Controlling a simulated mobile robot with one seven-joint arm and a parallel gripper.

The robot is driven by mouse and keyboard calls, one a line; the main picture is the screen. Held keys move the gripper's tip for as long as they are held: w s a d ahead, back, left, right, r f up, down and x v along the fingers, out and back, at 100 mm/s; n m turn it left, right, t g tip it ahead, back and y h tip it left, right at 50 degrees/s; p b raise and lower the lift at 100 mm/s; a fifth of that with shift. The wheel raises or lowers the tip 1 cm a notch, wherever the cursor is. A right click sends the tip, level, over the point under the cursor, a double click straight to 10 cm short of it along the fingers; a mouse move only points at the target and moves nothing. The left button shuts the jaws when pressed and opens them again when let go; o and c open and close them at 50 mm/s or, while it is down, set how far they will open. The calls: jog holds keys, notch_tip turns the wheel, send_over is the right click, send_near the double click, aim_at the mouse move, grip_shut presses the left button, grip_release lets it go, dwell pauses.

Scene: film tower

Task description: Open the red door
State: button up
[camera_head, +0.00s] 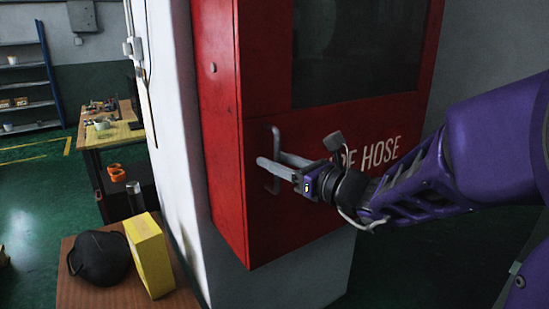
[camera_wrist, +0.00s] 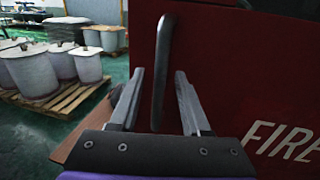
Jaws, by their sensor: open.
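The red door (camera_head: 345,180) is the front of a red fire hose cabinet with a dark window and white lettering. It looks shut. It also fills the right of the wrist view (camera_wrist: 235,60). A grey bar handle (camera_head: 274,150) stands upright near the door's left edge. In the wrist view the handle (camera_wrist: 161,65) rises between and beyond the two fingers. My gripper (camera_head: 278,166) is open at the handle, with one finger on each side of its line. I cannot tell whether either finger touches it.
A wooden table (camera_head: 100,290) below left holds a black rounded object (camera_head: 98,256) and a yellow box (camera_head: 149,254). A workbench (camera_head: 108,130) and shelves (camera_head: 28,85) stand farther left. Pallets with large grey drums (camera_wrist: 32,70) show in the wrist view.

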grip_shut()
dwell(0.3)
dwell(1.2)
